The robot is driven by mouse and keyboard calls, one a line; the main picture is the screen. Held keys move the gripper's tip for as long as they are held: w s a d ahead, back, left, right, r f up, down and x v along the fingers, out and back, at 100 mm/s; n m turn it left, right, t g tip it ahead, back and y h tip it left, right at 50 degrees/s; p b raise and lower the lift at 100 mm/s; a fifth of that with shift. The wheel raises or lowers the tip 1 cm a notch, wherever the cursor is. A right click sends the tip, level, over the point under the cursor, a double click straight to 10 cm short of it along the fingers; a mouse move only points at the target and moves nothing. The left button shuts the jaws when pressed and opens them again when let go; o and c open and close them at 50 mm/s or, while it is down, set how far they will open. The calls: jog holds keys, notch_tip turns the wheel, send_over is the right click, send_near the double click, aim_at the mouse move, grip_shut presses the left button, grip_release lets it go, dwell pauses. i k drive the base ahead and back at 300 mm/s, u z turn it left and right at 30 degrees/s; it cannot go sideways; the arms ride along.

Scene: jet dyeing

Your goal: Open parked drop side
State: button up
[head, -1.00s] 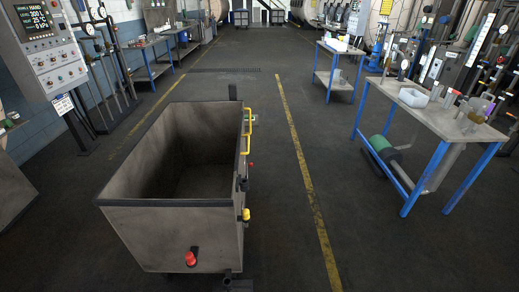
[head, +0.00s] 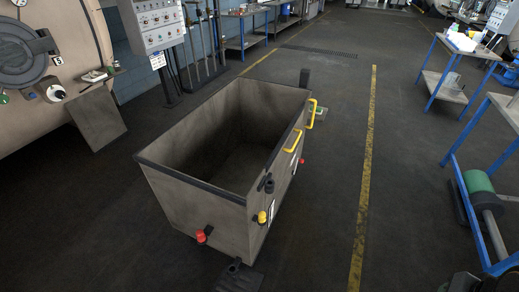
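The parked cart (head: 205,195) is a grey metal, open-topped, empty-looking bin in the middle of the head view. Its right long side (head: 282,180) is seen at a steep angle and stands upright, level with the other walls. Two yellow handles sit on that side, a near one (head: 293,141) and a far one (head: 312,114). A black latch-like part (head: 266,183) and a yellow knob (head: 262,217) are at its near end. A red knob (head: 201,236) is on the near end wall. A smaller red knob shows farther along the side. My gripper is not seen.
A large round vessel (head: 40,60) and a control panel (head: 160,22) stand left. A blue-legged table with a green roller (head: 478,182) is at right. Open floor with a yellow line (head: 366,170) lies right of the cart. A dark object cuts the bottom right edge.

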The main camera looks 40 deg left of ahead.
aim_at(278, 161)
jog(key=u, duration=0.85)
jog(key=i, duration=0.75)
jog(key=u, duration=0.85)
jog(key=k, duration=0.4)
jog(key=z, duration=0.85)
jog(key=i, duration=0.7)
jog(key=u, duration=0.6)
jog(key=i, duration=0.6)
jog(key=u, duration=0.7)
